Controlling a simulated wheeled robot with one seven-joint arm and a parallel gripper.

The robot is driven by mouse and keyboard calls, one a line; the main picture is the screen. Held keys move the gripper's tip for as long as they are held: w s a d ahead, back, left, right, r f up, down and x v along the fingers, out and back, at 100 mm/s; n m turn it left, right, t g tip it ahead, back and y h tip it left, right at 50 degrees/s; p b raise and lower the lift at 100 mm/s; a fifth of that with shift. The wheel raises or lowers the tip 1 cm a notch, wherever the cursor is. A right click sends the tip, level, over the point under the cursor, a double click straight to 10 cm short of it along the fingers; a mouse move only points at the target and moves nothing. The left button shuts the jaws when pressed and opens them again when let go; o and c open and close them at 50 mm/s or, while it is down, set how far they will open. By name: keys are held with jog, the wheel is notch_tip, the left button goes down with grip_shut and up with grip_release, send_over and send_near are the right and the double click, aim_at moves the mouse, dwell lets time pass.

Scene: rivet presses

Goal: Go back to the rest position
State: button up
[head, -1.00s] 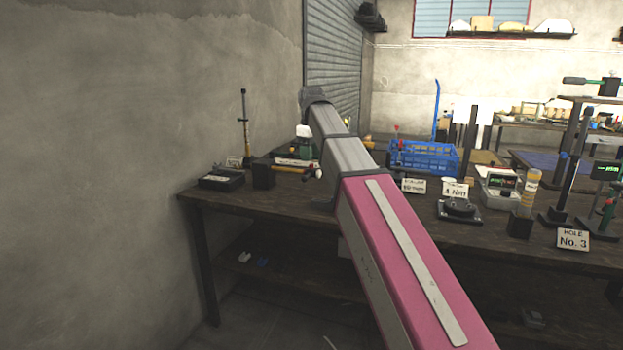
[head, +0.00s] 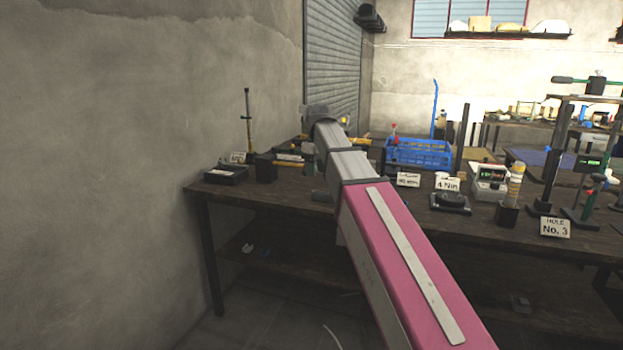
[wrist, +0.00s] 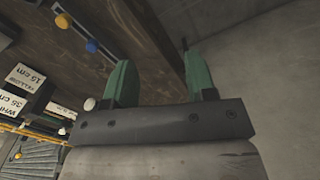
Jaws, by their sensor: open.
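My gripper (wrist: 160,85) shows in the wrist view with its two green fingers apart and nothing between them. Beyond the fingers are the dark table edge and the bare grey wall and floor. In the head view my pink and grey arm reaches over the left part of the workbench (head: 300,208). The gripper itself is hidden there behind the end of the arm.
A blue basket (head: 420,154), a "4 Nm" card (head: 447,182) and a "HOLE No. 3" card (head: 555,228) stand on the bench. A black box (head: 226,174) and an upright rod (head: 248,125) are at its left end. Bare wall (head: 100,180) lies left.

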jog(key=s+d+f+m, duration=0.2)
jog(key=d+f, duration=0.1)
jog(key=f, duration=0.5)
jog(key=s+d+f+m, duration=0.15)
jog(key=d+f, duration=0.25)
jog(key=f, duration=0.4)
jog(key=s+d+f+m, duration=0.2)
jog(key=s+d+f, duration=0.1)
jog(key=f, duration=0.6)
jog(key=s+d+f+m, duration=0.2)
jog(key=s+d+f, duration=0.1)
jog(key=s+f, duration=0.3)
jog(key=s+d+f+m, duration=0.2)
jog(key=s+d+f, duration=0.2)
jog(key=f, duration=0.6)
jog(key=shift+s+d+f, duration=0.15)
jog(key=shift+s+f, duration=0.15)
jog(key=shift+s, duration=0.75)
